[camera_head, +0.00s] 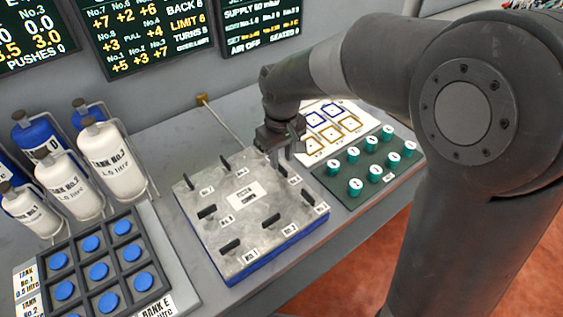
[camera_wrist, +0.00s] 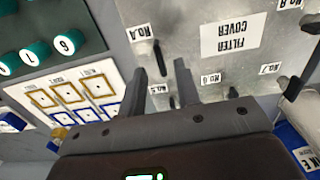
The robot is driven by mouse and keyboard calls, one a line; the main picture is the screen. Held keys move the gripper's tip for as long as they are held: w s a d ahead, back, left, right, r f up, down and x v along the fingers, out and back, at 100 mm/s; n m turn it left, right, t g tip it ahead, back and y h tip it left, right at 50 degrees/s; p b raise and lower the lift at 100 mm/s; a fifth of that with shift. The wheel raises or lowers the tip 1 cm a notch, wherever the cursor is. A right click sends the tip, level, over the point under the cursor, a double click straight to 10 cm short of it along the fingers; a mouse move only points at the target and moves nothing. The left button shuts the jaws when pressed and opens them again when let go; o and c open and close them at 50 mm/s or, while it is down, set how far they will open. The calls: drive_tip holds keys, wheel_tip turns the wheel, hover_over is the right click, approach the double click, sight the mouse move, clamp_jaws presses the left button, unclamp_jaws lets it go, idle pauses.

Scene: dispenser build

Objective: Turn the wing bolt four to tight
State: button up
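The grey filter cover (camera_head: 262,215) carries several dark wing bolts with number labels. Wing bolt four (camera_wrist: 159,58) stands beside its No.4 label in the wrist view; it also shows at the cover's right-hand far part in the head view (camera_head: 282,169). My gripper (camera_head: 281,155) points down over this bolt. In the wrist view its two fingers (camera_wrist: 160,68) are apart, with the bolt's wing showing between their tips. I see a gap on both sides of the wing. How far down the fingers reach around it I cannot tell.
Wing bolt five (camera_wrist: 172,102) and wing bolt six (camera_wrist: 232,92) stand close by. A green board with teal knobs (camera_head: 372,167) and a white card (camera_head: 340,125) lie to the right. White tanks (camera_head: 105,160) and a blue-button tray (camera_head: 98,272) are at the left.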

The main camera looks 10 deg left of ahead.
sight(282, 166)
wheel_tip(282, 166, up, 8)
drive_tip(key=shift+f, duration=0.2)
drive_tip(key=shift+d, duration=0.1)
idle(0.3)
drive_tip(key=s+d+r+m+t, duration=0.2)
drive_tip(key=s+d+m, duration=0.2)
drive_tip(key=s+d, duration=0.4)
drive_tip(key=s+d+r+m+t, duration=0.2)
drive_tip(key=s+d+m, duration=0.3)
drive_tip(key=d, duration=0.9)
drive_tip(key=s+t, duration=0.1)
drive_tip(key=s, duration=0.2)
drive_tip(key=shift+d+t, duration=0.3)
drive_tip(key=shift+d, duration=0.1)
